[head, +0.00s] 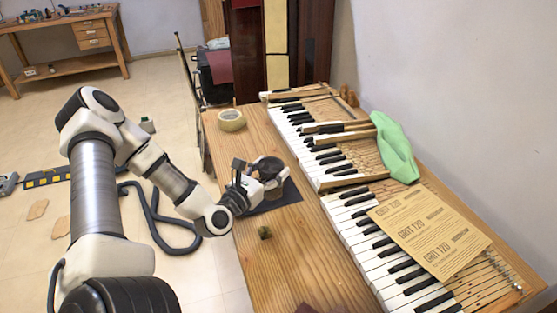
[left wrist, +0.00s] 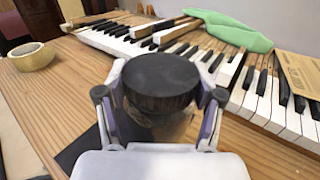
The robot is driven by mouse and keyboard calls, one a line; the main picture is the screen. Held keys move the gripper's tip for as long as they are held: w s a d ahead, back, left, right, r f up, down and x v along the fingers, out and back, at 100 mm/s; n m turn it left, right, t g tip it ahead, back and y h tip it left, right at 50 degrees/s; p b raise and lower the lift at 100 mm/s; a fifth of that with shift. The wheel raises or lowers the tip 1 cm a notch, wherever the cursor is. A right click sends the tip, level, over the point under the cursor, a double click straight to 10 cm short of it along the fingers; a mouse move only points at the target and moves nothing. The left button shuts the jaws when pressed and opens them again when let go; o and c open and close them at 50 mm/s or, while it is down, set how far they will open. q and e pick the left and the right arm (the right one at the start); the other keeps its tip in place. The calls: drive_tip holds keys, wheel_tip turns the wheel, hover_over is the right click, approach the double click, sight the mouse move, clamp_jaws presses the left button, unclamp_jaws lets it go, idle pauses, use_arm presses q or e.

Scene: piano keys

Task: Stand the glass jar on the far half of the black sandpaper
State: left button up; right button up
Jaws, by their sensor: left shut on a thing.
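The glass jar has a dark round lid and shows in the left wrist view (left wrist: 160,82), upright between my fingers; its lower part is mostly hidden by the gripper. In the head view the jar (head: 268,166) is at the end of my left arm. My left gripper (head: 262,180) is shut on the jar, over the black sandpaper (head: 284,197). The sandpaper lies on the wooden bench, and its dark edge also shows in the left wrist view (left wrist: 78,150). I cannot tell whether the jar touches the sandpaper. My right gripper is not in view.
A tape roll (head: 231,120) lies on the bench (head: 285,260) beyond the gripper. A small brown object (head: 264,232) lies nearer. The piano keyboard (head: 350,215) runs along the right, with a green cloth (head: 394,148) and a tan grit sheet (head: 430,232) on it.

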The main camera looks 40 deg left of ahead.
use_arm(q)
drive_tip(key=w+f, duration=0.1)
drive_tip(key=w, duration=0.1)
drive_tip(key=w+a+f, duration=0.2)
drive_tip(key=w, duration=0.1)
drive_tip(key=shift+w+f+b, duration=0.35)
drive_tip(key=shift+b, duration=0.05)
drive_tip(key=shift+w+f, duration=0.1)
drive_tip(key=shift+f, duration=0.05)
drive_tip(key=shift+f+b, duration=0.15)
drive_tip(key=shift+b, duration=0.15)
drive_tip(key=o, duration=1.5)
